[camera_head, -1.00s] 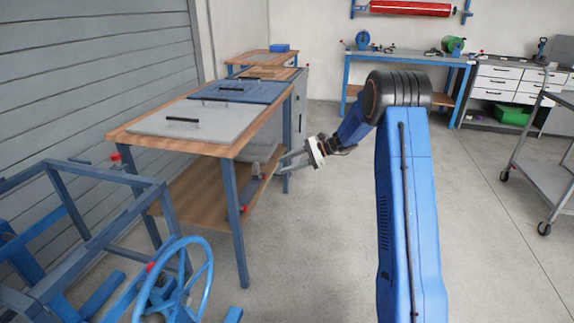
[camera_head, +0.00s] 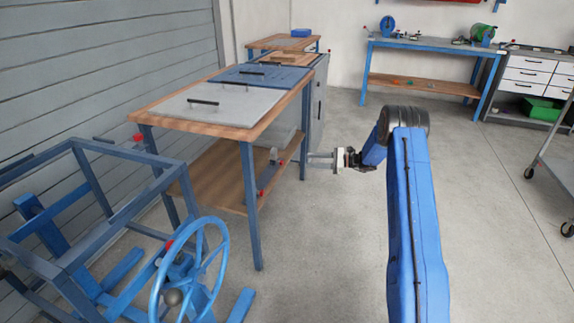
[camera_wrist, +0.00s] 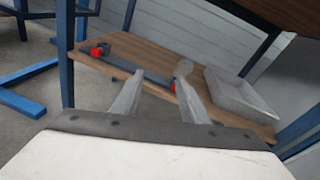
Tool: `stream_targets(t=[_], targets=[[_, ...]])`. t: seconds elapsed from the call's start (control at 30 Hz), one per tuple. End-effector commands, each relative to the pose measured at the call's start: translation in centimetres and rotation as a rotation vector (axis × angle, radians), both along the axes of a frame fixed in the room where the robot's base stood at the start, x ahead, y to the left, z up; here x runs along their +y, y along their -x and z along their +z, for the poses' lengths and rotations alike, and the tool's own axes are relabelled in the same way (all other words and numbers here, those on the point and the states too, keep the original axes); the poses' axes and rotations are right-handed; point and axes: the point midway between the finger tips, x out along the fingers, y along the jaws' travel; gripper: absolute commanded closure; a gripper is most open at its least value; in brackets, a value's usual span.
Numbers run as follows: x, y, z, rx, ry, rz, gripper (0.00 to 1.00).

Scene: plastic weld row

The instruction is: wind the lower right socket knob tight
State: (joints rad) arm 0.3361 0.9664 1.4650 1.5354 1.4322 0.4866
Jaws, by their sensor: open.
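A dark bar (camera_wrist: 140,71) lies at the edge of the wooden lower shelf. It carries a red knob (camera_wrist: 98,52) at its left end and another red knob (camera_wrist: 174,87) at its right end, partly hidden by my right finger. In the head view, a red knob (camera_head: 262,192) shows low beside the near table leg. I cannot tell for sure which one is the lower right socket knob. My gripper (camera_head: 310,160) is open and empty, pointing left beside the far right table leg. In the wrist view, its fingers (camera_wrist: 158,78) reach toward the bar, touching nothing that I can make out.
The wooden table (camera_head: 200,125) has blue legs beside my gripper. A pale tray (camera_wrist: 240,95) and a grey rounded piece (camera_wrist: 183,68) are at the shelf. A blue frame with a handwheel (camera_head: 190,265) stands at lower left.

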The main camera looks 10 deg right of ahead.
Motion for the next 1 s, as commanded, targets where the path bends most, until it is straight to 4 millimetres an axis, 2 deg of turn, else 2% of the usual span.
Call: stream_targets(t=[0.03,0.2,0.33,0.47,0.67,1.0], targets=[[-0.9,-0.7,-1.8,0.003,-0.024,-0.021,0.59],[-3.1,-2.6,-5.8,-0.005,-0.093,-0.083,0.59],[-4.2,-3.3,-7.7,-0.010,-0.123,-0.113,0.59],[-4.5,-3.7,-8.3,-0.014,-0.136,-0.126,0.59],[-3.1,-4.5,-8.4,-0.013,-0.137,-0.126,0.59],[2.1,-7.4,-8.4,-0.012,-0.137,-0.124,0.59]])
